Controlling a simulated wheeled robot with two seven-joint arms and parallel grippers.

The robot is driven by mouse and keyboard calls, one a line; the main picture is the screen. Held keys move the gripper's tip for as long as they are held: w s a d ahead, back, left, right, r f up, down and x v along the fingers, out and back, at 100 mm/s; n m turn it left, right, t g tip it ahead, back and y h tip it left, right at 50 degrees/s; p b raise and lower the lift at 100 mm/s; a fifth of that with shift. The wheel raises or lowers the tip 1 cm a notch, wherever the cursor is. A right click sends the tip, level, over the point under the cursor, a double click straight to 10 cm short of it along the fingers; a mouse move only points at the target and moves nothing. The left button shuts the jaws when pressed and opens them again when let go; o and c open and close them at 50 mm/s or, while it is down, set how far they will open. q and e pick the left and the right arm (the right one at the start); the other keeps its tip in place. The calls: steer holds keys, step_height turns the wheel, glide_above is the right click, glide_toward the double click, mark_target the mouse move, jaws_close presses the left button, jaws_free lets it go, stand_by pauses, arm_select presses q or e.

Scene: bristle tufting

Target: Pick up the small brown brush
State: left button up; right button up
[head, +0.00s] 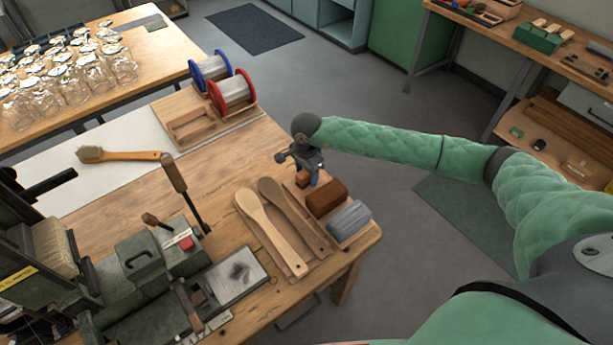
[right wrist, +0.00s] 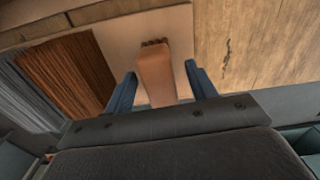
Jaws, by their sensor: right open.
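The small brown brush (head: 303,179) is at the back of a wooden tray (head: 318,262) near the bench's right end. In the right wrist view the brush (right wrist: 157,75) shows as a narrow tan-brown block with a dark, ragged far end. My right gripper (head: 306,172) is over it, pointing down, with its jaws open. In the right wrist view my two blue-grey fingers (right wrist: 161,86) stand on either side of the brush, with a visible gap on each side. The head view partly hides the brush behind the gripper. My left gripper is not in view.
A brown bristle bundle (head: 327,198) and a grey one (head: 349,221) lie close beside the brush. Two wooden paddle-shaped handles (head: 268,228) lie left of them. A green machine (head: 150,262) with an upright lever stands further left. Wire spools (head: 231,92) stand at the back.

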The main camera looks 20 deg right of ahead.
steer(key=shift+f, duration=0.35)
steer(key=c, duration=1.1)
steer(key=shift+r, duration=0.15)
